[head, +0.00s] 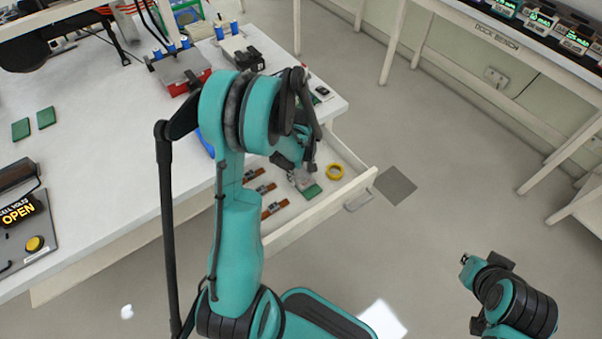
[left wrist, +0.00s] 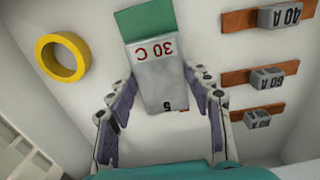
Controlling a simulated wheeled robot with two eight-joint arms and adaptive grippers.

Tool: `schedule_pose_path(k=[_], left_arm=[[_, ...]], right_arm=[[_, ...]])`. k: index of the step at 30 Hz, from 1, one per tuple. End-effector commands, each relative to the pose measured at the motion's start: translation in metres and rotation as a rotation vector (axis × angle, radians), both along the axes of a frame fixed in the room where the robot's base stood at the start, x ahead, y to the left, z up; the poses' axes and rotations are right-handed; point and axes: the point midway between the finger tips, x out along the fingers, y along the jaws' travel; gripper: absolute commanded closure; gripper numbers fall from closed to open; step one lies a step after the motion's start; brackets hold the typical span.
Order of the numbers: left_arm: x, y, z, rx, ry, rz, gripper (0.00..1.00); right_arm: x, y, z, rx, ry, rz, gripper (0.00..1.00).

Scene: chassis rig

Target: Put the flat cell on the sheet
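The likely flat cell, a grey block (left wrist: 160,80) marked "30 C" with a green flat part (left wrist: 145,22) at its far end, is in the open drawer. In the head view its green part (head: 312,191) shows just below my left gripper (head: 305,172). In the left wrist view my left gripper (left wrist: 160,90) has its fingers on either side of the block, with a gap on the right; it looks open. A dark grey square (head: 395,186), possibly the sheet, appears flat beyond the drawer front. My right gripper (head: 466,259) is at lower right, its fingers unclear.
A yellow ring (left wrist: 61,58) lies left of the block in the wrist view. Several orange strips with grey blocks (left wrist: 265,80) lie to its right. The drawer's front wall (head: 325,212) stands close by. Two green flat pieces (head: 46,117) lie on the white bench (head: 100,150).

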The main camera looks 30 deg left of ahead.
Motion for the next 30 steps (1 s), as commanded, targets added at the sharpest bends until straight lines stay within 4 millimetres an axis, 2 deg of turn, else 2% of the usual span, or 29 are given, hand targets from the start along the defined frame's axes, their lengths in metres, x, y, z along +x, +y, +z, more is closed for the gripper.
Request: schedule_pose_path(k=[1, 2, 3, 14, 17, 24, 30], left_arm=[[0.000, 0.000, -0.001, 0.000, 0.000, 0.000, 0.39], [0.000, 0.000, 0.000, 0.000, 0.000, 0.000, 0.31], [0.000, 0.000, 0.000, 0.000, 0.000, 0.000, 0.29], [0.000, 0.000, 0.004, 0.000, 0.000, 0.000, 0.29], [0.000, 0.000, 0.018, 0.000, 0.000, 0.000, 0.29], [0.000, 0.000, 0.072, 0.000, 0.000, 0.000, 0.29], [0.000, 0.000, 0.108, 0.000, 0.000, 0.000, 0.29]], right_arm=[[0.000, 0.000, -0.001, 0.000, 0.000, 0.000, 1.00], [0.000, 0.000, 0.000, 0.000, 0.000, 0.000, 1.00], [0.000, 0.000, 0.000, 0.000, 0.000, 0.000, 1.00], [0.000, 0.000, 0.004, 0.000, 0.000, 0.000, 1.00], [0.000, 0.000, 0.010, 0.000, 0.000, 0.000, 1.00], [0.000, 0.000, 0.032, 0.000, 0.000, 0.000, 1.00], [0.000, 0.000, 0.045, 0.000, 0.000, 0.000, 1.00]])
